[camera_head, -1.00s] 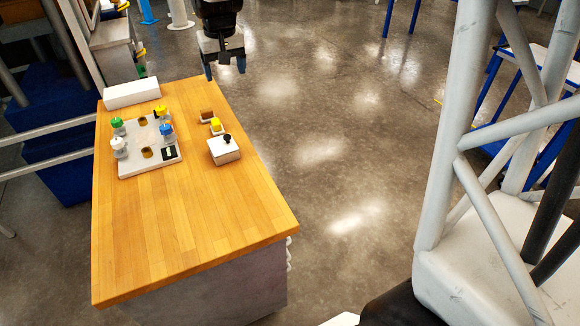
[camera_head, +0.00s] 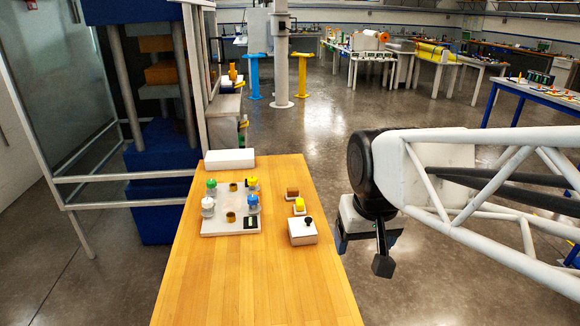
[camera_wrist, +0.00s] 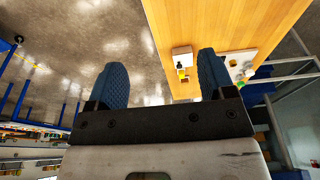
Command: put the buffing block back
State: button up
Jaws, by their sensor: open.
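I cannot tell for sure which is the buffing block. A white box with a black knob (camera_head: 302,232) stands just in front of them. The yellow block also shows in the wrist view (camera_wrist: 181,72), beside the white box (camera_wrist: 181,56). My gripper (camera_wrist: 163,82) is open, with nothing between its blue fingers. In the head view it hangs beyond the table's right edge, apart from the blocks.
A pale tray (camera_head: 216,228) left of the blocks holds several jars with coloured lids, round brown-gold cups and a small black display. A white slab (camera_head: 230,158) lies at the table's far edge. The near half of the table is clear.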

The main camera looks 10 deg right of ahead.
jog(key=s+f, duration=0.2)
jog(key=s, duration=0.4)
jog(key=shift+s+f, duration=0.2)
jog(key=shift+f, duration=0.1)
jog(key=shift+c, duration=0.2)
dwell(0.6)
